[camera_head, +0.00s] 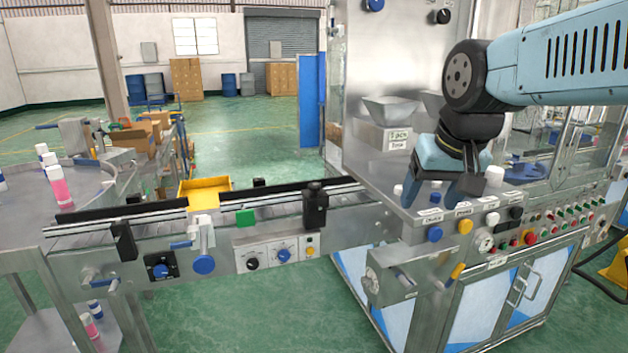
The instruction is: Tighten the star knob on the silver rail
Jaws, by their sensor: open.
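The silver rail (270,208) runs along the conveyor, from the left towards the machine cabinet. A black clamp with a knob on top (315,205) stands on its right part. A blue round knob (204,264) hangs at the front below a pale bracket. A smaller black block (123,241) is at the rail's left end. I cannot tell from their shapes which is the star knob. My gripper (431,200) points down, open and apparently empty, over the machine's front panel, right of the rail and clear of these knobs.
The machine panel below my gripper has several buttons, including blue (434,234) and yellow (465,226) ones. A yellow tray (205,192) sits behind the rail. A round table (25,212) with pink bottles is at left. The space above the rail is open.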

